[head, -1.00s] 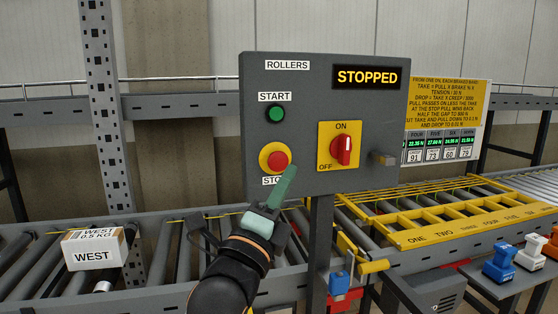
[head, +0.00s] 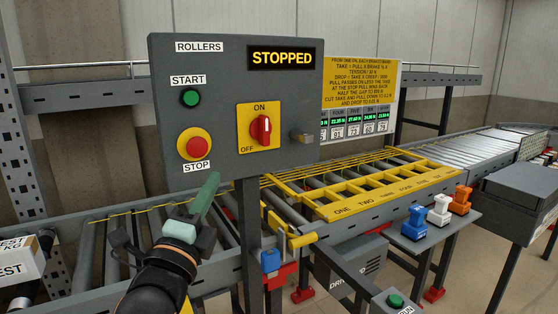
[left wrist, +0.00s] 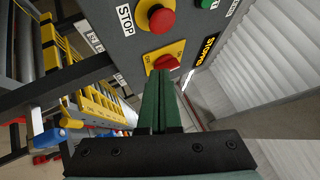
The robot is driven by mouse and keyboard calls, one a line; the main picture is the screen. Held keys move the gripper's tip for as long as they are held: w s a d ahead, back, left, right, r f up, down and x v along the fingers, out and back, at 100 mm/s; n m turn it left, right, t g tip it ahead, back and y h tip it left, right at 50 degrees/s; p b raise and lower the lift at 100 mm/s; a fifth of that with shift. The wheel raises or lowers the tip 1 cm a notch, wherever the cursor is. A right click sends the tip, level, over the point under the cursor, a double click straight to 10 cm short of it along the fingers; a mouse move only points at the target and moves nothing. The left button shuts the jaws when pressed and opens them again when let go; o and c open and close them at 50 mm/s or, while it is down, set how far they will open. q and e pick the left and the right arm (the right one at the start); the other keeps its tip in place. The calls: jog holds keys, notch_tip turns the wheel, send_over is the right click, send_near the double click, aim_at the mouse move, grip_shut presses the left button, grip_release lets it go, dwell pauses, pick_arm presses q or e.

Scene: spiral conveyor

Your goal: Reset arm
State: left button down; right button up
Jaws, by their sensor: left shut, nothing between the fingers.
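My left gripper (head: 205,193) is shut and empty, its green fingers together. In the head view it stands in front of the lower part of the grey ROLLERS panel (head: 220,65), below and right of the red STOP button (head: 194,144). It also shows in the left wrist view (left wrist: 162,98), pointing toward the panel with the STOP button (left wrist: 161,20) ahead. The display (head: 282,57) reads STOPPED. The green START button (head: 190,97) is above STOP. The red rotary switch (head: 264,130) stands upright, toward ON. My right gripper is not in view.
A roller conveyor (head: 60,228) runs behind the panel. A yellow numbered frame (head: 390,195) lies over it at right. Blue, white and orange devices (head: 415,223) stand on a shelf. A box marked WEST (head: 12,268) is at far left. A green RUN button (head: 395,301) is low in front.

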pick_arm(q)
jog(key=s+f+n+g+p, duration=0.1)
jog(key=s+f+n+g, duration=0.15)
jog(key=f, duration=0.75)
jog(key=s+f+n+g+p, duration=0.15)
jog(key=f+n, duration=0.25)
jog(key=f, duration=0.7)
jog(key=s+f+n+g, duration=0.1)
jog(key=f+n+g, duration=0.25)
jog(key=f, duration=0.65)
jog(key=s+a+f+n+g+p, duration=0.1)
jog(key=s+f+n+g, duration=0.4)
jog(key=s+f, duration=1.3)
jog(key=s+n, duration=0.1)
jog(key=n, duration=0.3)
jog(key=shift+s+a+f+n, duration=0.2)
jog(key=shift+s+f+n, duration=0.1)
jog(key=shift+f, duration=0.05)
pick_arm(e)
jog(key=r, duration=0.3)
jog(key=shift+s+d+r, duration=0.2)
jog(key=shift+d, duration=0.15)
